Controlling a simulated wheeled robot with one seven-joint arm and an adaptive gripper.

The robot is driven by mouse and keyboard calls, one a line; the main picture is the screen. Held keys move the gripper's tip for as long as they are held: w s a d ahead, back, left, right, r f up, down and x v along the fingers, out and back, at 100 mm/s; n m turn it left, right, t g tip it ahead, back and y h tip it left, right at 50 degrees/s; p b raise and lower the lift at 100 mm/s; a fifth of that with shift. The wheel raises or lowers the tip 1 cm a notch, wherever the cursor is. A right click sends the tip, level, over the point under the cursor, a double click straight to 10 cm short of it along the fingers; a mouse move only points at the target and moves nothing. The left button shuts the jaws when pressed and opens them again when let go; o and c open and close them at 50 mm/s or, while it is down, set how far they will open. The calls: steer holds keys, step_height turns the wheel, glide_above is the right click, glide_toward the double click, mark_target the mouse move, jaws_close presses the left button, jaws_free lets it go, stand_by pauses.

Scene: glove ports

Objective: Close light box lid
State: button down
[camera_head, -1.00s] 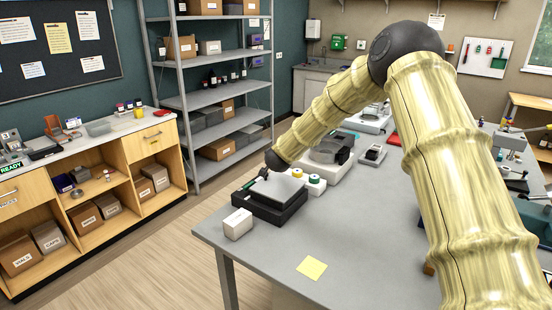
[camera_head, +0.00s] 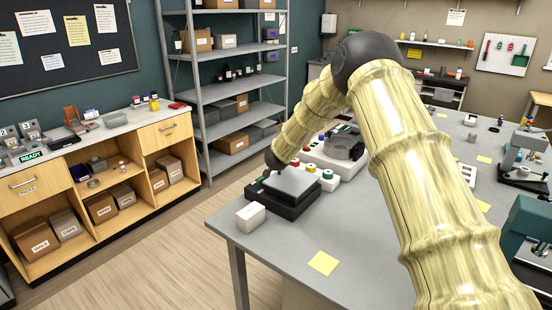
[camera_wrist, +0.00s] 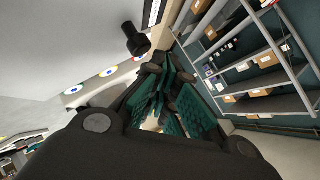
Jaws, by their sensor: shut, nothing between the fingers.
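The light box (camera_head: 284,207) is a low black box on the grey table, left of the middle in the head view. A flat grey panel (camera_head: 292,183), which looks like its lid, lies over its top; I cannot tell whether it is fully down. My gripper (camera_head: 262,179) is at the back left edge of the box, small and partly hidden by my wrist. In the wrist view my gripper (camera_wrist: 163,98) shows dark green fingers drawn together, with nothing between them. Contact with the panel cannot be made out.
A small white block (camera_head: 250,216) stands close in front of the box. Several jars with coloured lids (camera_head: 310,168) and a white device (camera_head: 335,150) stand behind and right of it. A yellow note (camera_head: 323,263) lies on the clear front table (camera_head: 285,255). Shelves (camera_head: 235,105) stand beyond.

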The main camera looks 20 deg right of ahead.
steer(key=shift+w+a+f, duration=0.15)
steer(key=shift+a, duration=0.05)
stand_by(0.5)
step_height(320, 180, up, 4)
steer(key=p, duration=0.2)
steer(key=shift+p, duration=0.4)
steer(key=s+a+r+b, duration=0.3)
steer(key=s+a+r, duration=0.1)
steer(key=a+r, duration=0.2)
steer(key=shift+r, duration=0.5)
